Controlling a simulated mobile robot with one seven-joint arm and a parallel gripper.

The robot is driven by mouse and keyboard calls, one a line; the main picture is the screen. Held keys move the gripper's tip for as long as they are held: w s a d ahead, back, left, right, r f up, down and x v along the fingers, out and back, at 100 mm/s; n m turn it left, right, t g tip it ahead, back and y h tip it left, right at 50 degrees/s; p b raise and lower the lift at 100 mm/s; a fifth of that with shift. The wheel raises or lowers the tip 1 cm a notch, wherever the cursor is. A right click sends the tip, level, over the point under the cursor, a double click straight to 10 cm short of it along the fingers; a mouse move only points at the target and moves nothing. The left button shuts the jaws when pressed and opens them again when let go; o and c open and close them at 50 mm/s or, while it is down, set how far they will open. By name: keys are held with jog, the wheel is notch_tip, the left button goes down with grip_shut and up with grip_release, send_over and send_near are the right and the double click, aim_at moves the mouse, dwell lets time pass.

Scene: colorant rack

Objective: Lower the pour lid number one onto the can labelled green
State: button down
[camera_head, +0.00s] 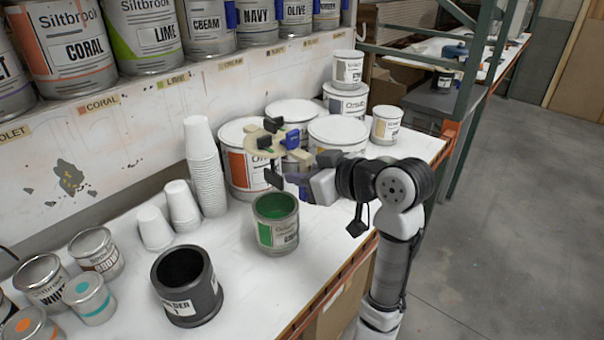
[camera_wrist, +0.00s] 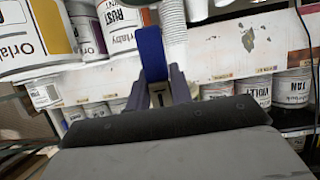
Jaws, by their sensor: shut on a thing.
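The can with green inside (camera_head: 276,232) stands open and upright on the white bench, with a green patch on its label; the word there is too small to read surely. A pale tan lid (camera_head: 256,144) with black fittings and a blue handle (camera_head: 291,139) is held in the air, above and behind the can in the head view. My gripper (camera_head: 285,175) is shut on the lid's blue handle, which stands up between the fingers (camera_wrist: 164,90) in the wrist view (camera_wrist: 151,52). The lid's number cannot be read, and its disc is hidden in the wrist view.
A dark open container (camera_head: 188,290) stands left of the green can. White cup stacks (camera_head: 204,165) stand behind it. Large white-lidded cans (camera_head: 338,132) crowd the back right. Small cans (camera_head: 90,298) sit at the left. The bench right of the can is clear.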

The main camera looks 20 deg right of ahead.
aim_at(293, 230)
notch_tip(293, 230, down, 15)
jog(key=b, duration=1.1)
jog(key=shift+r, duration=0.1)
jog(key=shift+f+b, duration=0.45)
jog(key=shift+f, duration=0.15)
dwell(0.9)
jog(key=c, duration=1.2)
grip_release()
jog(key=shift+o, duration=0.2)
jog(key=b+v, duration=0.1)
jog(key=v, duration=1.2)
jog(key=shift+s+d+b, duration=0.3)
jog(key=shift+r, duration=0.1)
